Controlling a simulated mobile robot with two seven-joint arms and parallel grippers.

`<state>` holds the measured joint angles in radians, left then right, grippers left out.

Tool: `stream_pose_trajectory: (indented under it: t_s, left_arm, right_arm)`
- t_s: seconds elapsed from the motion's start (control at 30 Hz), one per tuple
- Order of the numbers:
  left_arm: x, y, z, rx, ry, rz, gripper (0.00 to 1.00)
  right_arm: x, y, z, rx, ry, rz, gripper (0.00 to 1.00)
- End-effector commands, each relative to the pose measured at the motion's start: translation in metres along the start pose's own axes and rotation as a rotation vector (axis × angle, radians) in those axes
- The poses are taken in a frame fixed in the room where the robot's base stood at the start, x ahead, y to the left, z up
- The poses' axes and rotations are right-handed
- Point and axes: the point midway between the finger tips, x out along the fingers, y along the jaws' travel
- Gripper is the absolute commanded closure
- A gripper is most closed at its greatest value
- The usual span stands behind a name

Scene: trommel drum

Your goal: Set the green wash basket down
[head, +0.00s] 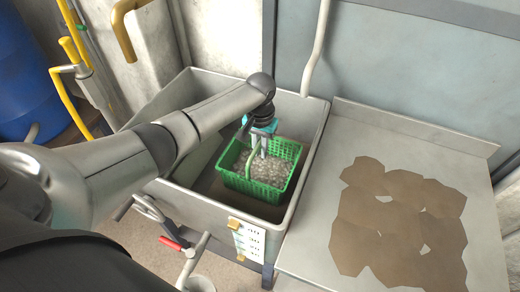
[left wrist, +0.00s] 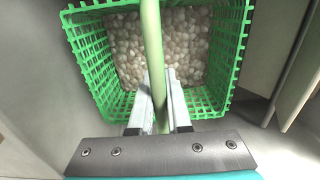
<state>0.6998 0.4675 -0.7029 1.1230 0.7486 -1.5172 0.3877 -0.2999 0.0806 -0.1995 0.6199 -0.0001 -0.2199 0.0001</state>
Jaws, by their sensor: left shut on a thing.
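The green wash basket (head: 282,168) is inside the grey sink (head: 310,135), filled with pale pebbles (head: 262,168). My left gripper (head: 261,133) is above the basket, shut on its green handle. In the left wrist view the gripper fingers (left wrist: 158,108) close around the handle (left wrist: 153,50), with the basket (left wrist: 232,60) and its pebbles (left wrist: 190,40) below. The basket looks about level. Whether its underside touches the sink floor is hidden. My right gripper is not in view.
A metal counter (head: 310,240) with brown flat patches (head: 400,220) adjoins the sink on the right. A pale pipe (head: 318,45) comes down behind the sink. A red-handled valve (head: 172,243) is at the front left. A blue barrel (head: 35,75) stands far left.

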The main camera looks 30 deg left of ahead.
Motion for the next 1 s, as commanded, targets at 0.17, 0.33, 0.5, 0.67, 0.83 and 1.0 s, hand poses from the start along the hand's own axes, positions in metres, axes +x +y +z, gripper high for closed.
stream_pose_trajectory:
  t_s: [0.17, 0.33, 0.5, 0.67, 0.83, 1.0]
  left_arm:
    - [0.003, 0.000, 0.000, -0.001, -0.001, 0.000, 0.83]
    - [0.002, 0.000, 0.000, 0.000, -0.001, 0.000, 0.64]
    - [0.002, 0.000, 0.000, 0.000, 0.000, 0.000, 0.54]
    - [0.002, 0.000, 0.000, 0.000, 0.000, 0.000, 0.54]
    - [-0.014, -0.001, -0.001, 0.000, 0.002, 0.000, 0.54]
    - [-0.050, 0.000, -0.001, 0.000, 0.003, 0.001, 0.54]
  right_arm:
    - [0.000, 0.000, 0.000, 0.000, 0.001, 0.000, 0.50]
    - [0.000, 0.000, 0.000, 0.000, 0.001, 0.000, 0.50]
    - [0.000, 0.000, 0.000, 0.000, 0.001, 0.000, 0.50]
    - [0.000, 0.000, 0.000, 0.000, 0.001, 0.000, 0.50]
    - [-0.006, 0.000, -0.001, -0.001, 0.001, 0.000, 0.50]
    - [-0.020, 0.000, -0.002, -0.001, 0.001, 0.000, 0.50]
